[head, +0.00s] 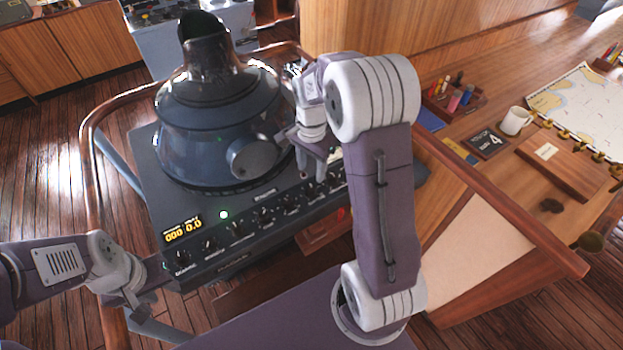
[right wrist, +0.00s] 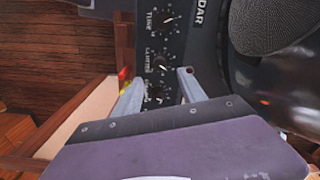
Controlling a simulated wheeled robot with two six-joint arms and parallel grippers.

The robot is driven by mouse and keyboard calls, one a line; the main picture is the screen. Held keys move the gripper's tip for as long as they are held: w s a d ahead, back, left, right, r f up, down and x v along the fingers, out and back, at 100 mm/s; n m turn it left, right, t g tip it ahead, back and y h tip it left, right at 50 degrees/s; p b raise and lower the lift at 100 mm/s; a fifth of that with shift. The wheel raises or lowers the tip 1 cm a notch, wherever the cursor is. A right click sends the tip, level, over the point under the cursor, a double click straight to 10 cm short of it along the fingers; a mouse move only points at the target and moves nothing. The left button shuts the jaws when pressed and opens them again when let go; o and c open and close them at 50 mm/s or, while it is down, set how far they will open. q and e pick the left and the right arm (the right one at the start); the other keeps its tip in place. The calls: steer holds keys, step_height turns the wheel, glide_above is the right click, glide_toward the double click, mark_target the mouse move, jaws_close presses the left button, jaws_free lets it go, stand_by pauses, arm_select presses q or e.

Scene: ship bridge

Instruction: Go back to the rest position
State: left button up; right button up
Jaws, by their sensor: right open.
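My right gripper (head: 312,172) reaches over the right part of the dark radar console (head: 150,195), close above its row of knobs. In the right wrist view its two fingers (right wrist: 160,92) are apart with nothing between them, and the knob panel (right wrist: 165,40) lies just beyond. I cannot tell whether a finger touches the panel. My left gripper (head: 138,308) is low at the left, by the console's front left corner. It is small and partly hidden against my arm, so its jaws are unclear.
A wooden rail (head: 88,150) surrounds the console. At the right, a wooden chart desk bears a white mug (head: 515,121), a pen tray (head: 455,98), a calendar block (head: 486,142), a brown wooden box (head: 560,168) and a chart (head: 590,105). Plank floor is clear at the left.

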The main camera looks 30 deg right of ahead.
steer(key=shift+w+r, duration=0.1)
steer(key=shift+r, duration=0.15)
steer(key=shift+a+f, duration=0.15)
steer(key=s+a+f+n+t+b, duration=0.1)
steer(key=s+a+f+n+b, duration=0.3)
steer(key=s+n, duration=0.9)
steer(key=a+f, duration=0.2)
steer(key=a, duration=0.1)
steer(key=shift+f, duration=0.4)
